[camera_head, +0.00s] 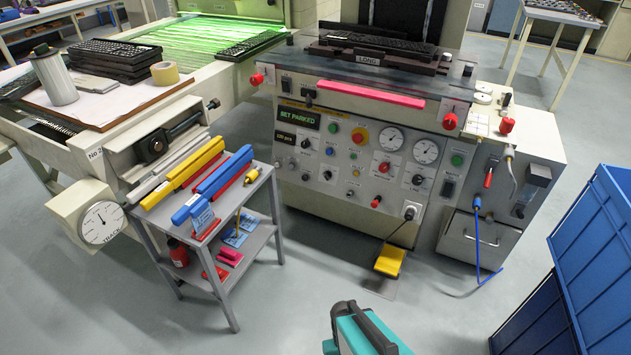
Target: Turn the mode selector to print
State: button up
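The control panel (345,200) is the cream front of the printing machine in the middle of the head view. Its display (297,116) shows green text that seems to read SET PARKED. A teal and grey part at the bottom edge may be mine; no gripper fingers show.
A grey trolley (234,318) with coloured bars stands left of the panel. A yellow pedal (390,260) lies on the floor below it. Blue crates (606,225) stand at the right. A blue hose hangs by the drawer (480,240). The floor before the machine is mostly clear.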

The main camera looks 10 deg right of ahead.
aim_at(327, 175)
jog(key=z, duration=1.15)
jog(key=k, duration=0.15)
jog(key=u, duration=2.75)
jog(key=i, duration=1)
jog(key=u, duration=0.05)
